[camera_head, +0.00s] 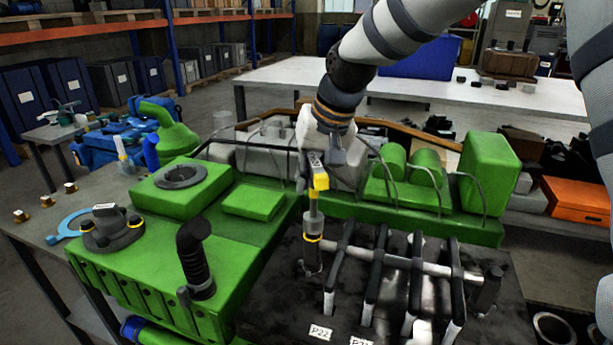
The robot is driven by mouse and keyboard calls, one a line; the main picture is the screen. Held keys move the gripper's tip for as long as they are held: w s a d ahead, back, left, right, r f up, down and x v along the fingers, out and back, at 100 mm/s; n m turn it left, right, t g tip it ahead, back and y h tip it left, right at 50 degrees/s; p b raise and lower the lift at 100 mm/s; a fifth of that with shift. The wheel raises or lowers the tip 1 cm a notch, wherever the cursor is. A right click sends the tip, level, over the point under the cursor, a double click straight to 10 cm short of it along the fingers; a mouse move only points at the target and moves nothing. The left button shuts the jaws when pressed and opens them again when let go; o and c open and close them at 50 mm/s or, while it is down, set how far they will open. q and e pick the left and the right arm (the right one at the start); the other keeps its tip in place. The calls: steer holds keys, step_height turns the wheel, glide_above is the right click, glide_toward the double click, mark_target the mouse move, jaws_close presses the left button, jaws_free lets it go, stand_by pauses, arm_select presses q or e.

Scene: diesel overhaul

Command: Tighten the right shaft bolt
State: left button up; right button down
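My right gripper (320,160) comes down from the top right and looks shut on an upright power tool with a yellow head (319,178). The tool's grey body and yellow ring reach down to a dark lower end at the left end of the rocker shaft (430,265). Whether the tip touches a bolt there cannot be told. A dark upright post, perhaps the right shaft bolt (488,290), stands at the shaft's right end, apart from the tool. My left gripper is not in view.
The green engine (250,250) fills the middle. A black pipe (195,260) stands up at its left, and thin lines arch behind the shaft. Loose parts lie on the grey table at left. A white table (420,90) stands behind, and an orange box (578,200) at right.

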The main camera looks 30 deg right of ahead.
steer(key=m+h, duration=0.1)
steer(key=m, duration=0.2)
steer(key=d+f+m+h, duration=0.1)
steer(key=m, duration=0.3)
steer(key=s+d+m+h, duration=0.1)
steer(key=m+h, duration=0.1)
steer(key=m, duration=0.2)
steer(key=shift+s+d+f+g, duration=0.1)
steer(key=shift+f+g, duration=0.1)
steer(key=shift+g, duration=0.2)
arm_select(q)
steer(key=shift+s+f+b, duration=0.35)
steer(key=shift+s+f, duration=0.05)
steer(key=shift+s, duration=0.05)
arm_select(e)
steer(key=s+m+g, duration=0.1)
steer(key=m, duration=0.2)
steer(key=m+g+h, duration=0.1)
steer(key=m, duration=0.3)
steer(key=s+m+g, duration=0.1)
steer(key=m, duration=0.3)
steer(key=shift+s+d+f+g+h, duration=0.1)
steer(key=shift+s+g+h, duration=0.2)
steer(key=shift+g+h, duration=0.1)
